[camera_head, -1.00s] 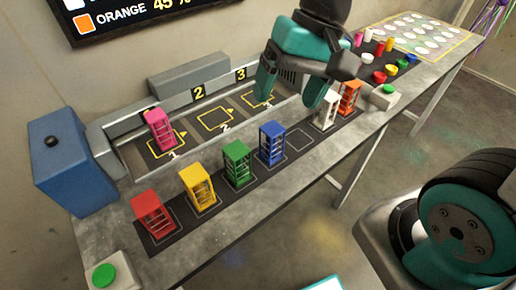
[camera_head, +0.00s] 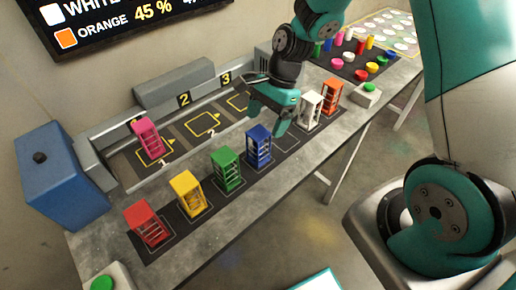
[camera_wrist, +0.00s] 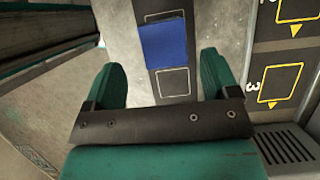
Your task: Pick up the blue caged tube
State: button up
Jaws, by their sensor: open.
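The blue caged tube (camera_head: 259,147) stands upright on the dark strip at the table's front, between the green caged tube (camera_head: 227,170) and an empty outlined slot. My gripper (camera_head: 267,119) is open and empty, above the table and close to the blue caged tube, around its upper right in the head view. In the wrist view the blue top (camera_wrist: 163,44) lies ahead of the two teal fingers (camera_wrist: 163,80), a little left of the middle of the picture. I see no contact between them.
Yellow (camera_head: 187,193), red (camera_head: 148,223), white (camera_head: 310,109) and orange (camera_head: 332,93) caged tubes stand in the same row. A pink one (camera_head: 147,138) stands on square 1 behind. A blue box (camera_head: 62,180) is at the left end.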

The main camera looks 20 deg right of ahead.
aim_at(259, 132)
jog(key=shift+p+x, duration=0.85)
jog(key=shift+x, duration=2.45)
jog(key=shift+w+a, duration=0.15)
jog(key=shift+w, duration=0.05)
jog(key=c, duration=1.1)
jog(key=shift+r, duration=0.1)
jog(key=shift+c, duration=0.2)
jog(key=shift+r, duration=0.1)
